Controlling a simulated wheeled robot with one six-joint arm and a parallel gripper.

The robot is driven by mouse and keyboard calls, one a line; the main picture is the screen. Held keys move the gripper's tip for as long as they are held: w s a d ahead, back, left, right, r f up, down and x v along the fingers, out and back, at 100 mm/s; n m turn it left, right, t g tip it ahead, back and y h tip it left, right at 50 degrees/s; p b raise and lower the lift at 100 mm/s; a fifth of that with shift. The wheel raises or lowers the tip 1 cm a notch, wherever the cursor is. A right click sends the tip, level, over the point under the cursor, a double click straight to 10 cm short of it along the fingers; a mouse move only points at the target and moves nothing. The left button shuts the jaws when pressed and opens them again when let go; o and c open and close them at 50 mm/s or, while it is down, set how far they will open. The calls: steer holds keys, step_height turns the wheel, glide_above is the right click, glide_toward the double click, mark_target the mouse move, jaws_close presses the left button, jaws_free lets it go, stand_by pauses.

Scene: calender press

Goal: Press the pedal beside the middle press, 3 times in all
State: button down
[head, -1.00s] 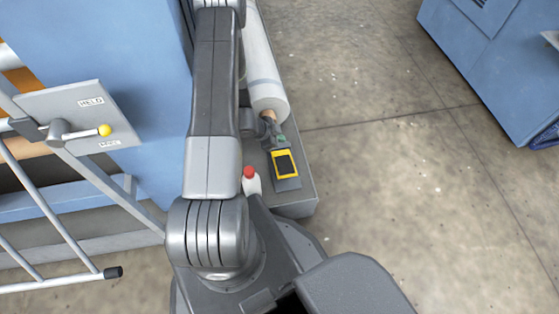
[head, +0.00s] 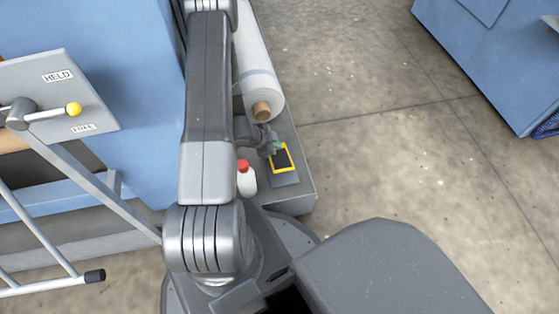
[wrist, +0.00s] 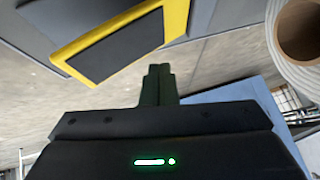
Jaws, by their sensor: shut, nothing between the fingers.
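The pedal is a dark pad in a yellow frame (head: 282,160) on a grey plinth beside the blue press (head: 110,40). In the wrist view the pedal (wrist: 118,47) slants across the upper left, close to my fingertips. My gripper (head: 275,148) is at the pedal's far left edge in the head view and hides part of its frame. In the wrist view the fingers (wrist: 159,70) are together with nothing between them. I cannot tell whether the fingertips touch the pedal.
A white roll (head: 256,75) with a brown core lies just beyond the pedal. A white bottle with a red cap (head: 245,178) stands left of it. A yellow-knobbed lever (head: 50,112) and railing are at the left. Bare floor (head: 400,160) lies right, before another blue machine (head: 490,60).

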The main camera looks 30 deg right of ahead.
mark_target(279, 157)
steer(key=shift+s+a+f+b, duration=0.15)
steer(key=shift+f+b, duration=0.15)
steer(key=shift+f, duration=0.2)
steer(key=shift+s+d+f+b, duration=0.15)
steer(key=shift+f+b, duration=0.1)
steer(key=shift+f, duration=0.25)
steer(key=shift+a, duration=0.1)
stand_by(1.2)
steer(key=shift+s+f+b, duration=0.1)
steer(key=shift+f+b, duration=0.25)
steer(key=shift+f, duration=0.05)
steer(key=shift+s+a+f+b, duration=0.1)
steer(key=shift+s+f+b, duration=0.1)
steer(key=shift+f+b, duration=0.4)
steer(key=shift+s+a+f+b, duration=0.1)
steer(key=shift+s+f+b, duration=0.05)
steer(key=shift+f+b, duration=0.45)
stand_by(1.1)
steer(key=shift+r, duration=0.15)
steer(key=shift+w+d+r+p, duration=0.1)
steer(key=shift+w+r+p, duration=0.15)
steer(key=shift+r+p, duration=0.6)
steer(key=shift+w+d+r+p, duration=0.1)
steer(key=shift+w+r+p, duration=0.1)
steer(key=shift+r+p, duration=0.6)
steer(key=shift+f, duration=0.15)
